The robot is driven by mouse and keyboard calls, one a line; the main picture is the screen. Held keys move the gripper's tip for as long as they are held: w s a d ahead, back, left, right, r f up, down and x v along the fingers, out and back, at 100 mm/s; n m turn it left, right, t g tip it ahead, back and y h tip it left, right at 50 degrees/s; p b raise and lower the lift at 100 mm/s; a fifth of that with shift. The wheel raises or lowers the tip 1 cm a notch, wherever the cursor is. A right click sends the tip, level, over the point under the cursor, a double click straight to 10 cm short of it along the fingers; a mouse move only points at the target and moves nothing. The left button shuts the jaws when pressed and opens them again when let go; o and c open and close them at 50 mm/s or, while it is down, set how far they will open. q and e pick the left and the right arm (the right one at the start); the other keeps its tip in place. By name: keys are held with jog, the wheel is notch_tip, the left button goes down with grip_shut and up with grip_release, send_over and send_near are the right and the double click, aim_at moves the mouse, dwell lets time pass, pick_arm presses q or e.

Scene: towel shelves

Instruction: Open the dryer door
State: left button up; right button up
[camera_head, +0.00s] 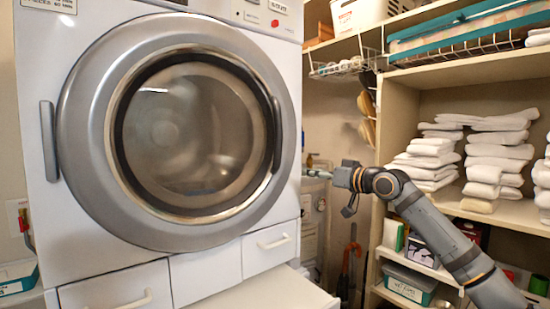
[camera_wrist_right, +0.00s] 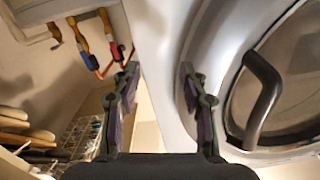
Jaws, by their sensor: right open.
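The dryer (camera_head: 225,262) is a white machine with a large round door in a wide silver ring (camera_head: 85,130). The door's dark glass (camera_head: 185,130) faces me and looks closed. A dark curved handle (camera_head: 276,133) is on the door's right side. It also shows in the right wrist view (camera_wrist_right: 262,98), right of the fingers. My right gripper (camera_head: 316,173) is just right of the dryer's front, lower than the handle and apart from it. In the wrist view, its two fingers (camera_wrist_right: 160,72) are open with nothing between them. My left gripper is out of view.
A grey bar (camera_head: 48,140) sits on the dryer's left front. Shelves (camera_head: 400,105) with stacked white towels (camera_head: 500,150) stand on the right, close to my right arm. A wire basket (camera_head: 450,48) hangs above. Red-handled tools (camera_head: 352,255) stand in the gap beside the dryer.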

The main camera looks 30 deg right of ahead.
aim_at(282, 135)
jog(key=s+a+r+n+y, duration=0.3)
jog(key=s+a+r, duration=0.7)
jog(key=r, duration=0.1)
jog(key=p+x, duration=1)
jog(key=p, duration=0.2)
jog(key=shift+r+p, duration=0.15)
jog(key=shift+p, duration=0.2)
jog(key=shift+w+p, duration=0.2)
jog(key=shift+p, duration=0.1)
jog(key=shift+w+a+f, duration=0.15)
jog(key=shift+f, duration=0.2)
grip_shut()
